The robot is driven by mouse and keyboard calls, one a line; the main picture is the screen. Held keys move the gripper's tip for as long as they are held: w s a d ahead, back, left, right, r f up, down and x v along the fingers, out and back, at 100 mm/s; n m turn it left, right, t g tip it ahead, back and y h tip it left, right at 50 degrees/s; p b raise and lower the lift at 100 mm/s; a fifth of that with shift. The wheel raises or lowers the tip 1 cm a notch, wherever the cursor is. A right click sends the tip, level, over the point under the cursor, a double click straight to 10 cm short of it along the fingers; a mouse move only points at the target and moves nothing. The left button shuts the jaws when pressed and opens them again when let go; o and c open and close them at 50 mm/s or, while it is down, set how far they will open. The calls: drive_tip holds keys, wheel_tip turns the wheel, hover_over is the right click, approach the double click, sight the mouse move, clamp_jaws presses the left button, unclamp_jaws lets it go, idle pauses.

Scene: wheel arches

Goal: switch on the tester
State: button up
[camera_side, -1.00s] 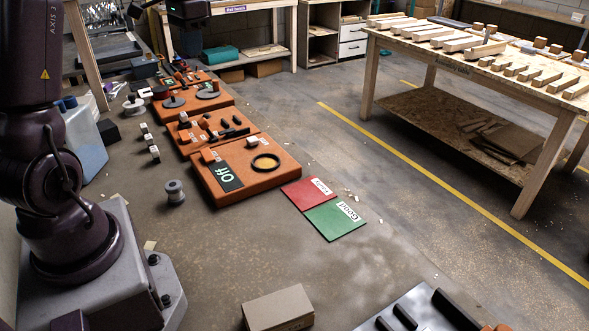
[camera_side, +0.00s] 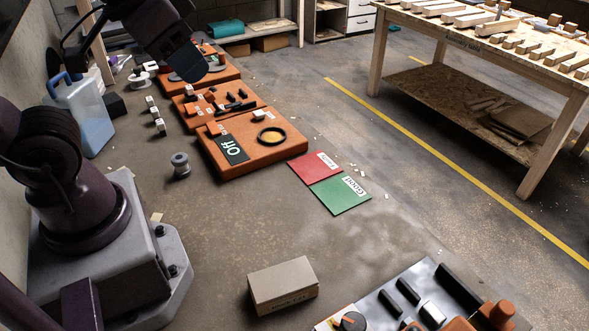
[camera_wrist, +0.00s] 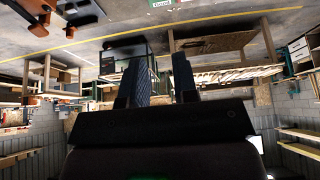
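The tester appears to be the nearest orange box (camera_side: 285,150) on the bench in the side view. A black panel (camera_side: 232,149) reading "Off" is on its left side, with a small orange part (camera_side: 213,129) behind the panel. A round black-rimmed dish (camera_side: 271,136) and a small white block are on its top. My gripper (camera_side: 195,66) is in the air at the upper left, over the farther orange boxes and apart from the tester. In the wrist view its two dark fingers (camera_wrist: 160,88) stand apart with nothing visible between them.
A red card (camera_side: 314,166) and a green "Good" card (camera_side: 340,194) lie right of the tester. A spool (camera_side: 180,165) and several small white blocks are on its left. A cardboard box (camera_side: 283,285) and a grey fixture plate (camera_side: 385,302) are near the front. The bench between is clear.

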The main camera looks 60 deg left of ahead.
drive_tip(key=o, duration=0.4)
drive_tip(key=shift+c, duration=0.2)
drive_tip(key=shift+o, duration=1.3)
drive_tip(key=w+a+f+n+g, duration=0.2)
drive_tip(key=w+a+f+n, duration=0.1)
drive_tip(key=a, duration=0.3)
drive_tip(key=w+a+f+n+g, duration=0.2)
drive_tip(key=a+f+n, duration=0.1)
drive_tip(key=a, duration=0.4)
drive_tip(key=shift+w+f+g+y, duration=0.3)
drive_tip(key=shift+w+f, duration=0.1)
drive_tip(key=shift+f, duration=0.3)
drive_tip(key=n+g, duration=0.1)
drive_tip(key=n, duration=0.7)
hover_over(215, 132)
wheel_tip(215, 132, down, 12)
wheel_tip(215, 132, down, 12)
drive_tip(key=shift+r, duration=0.1)
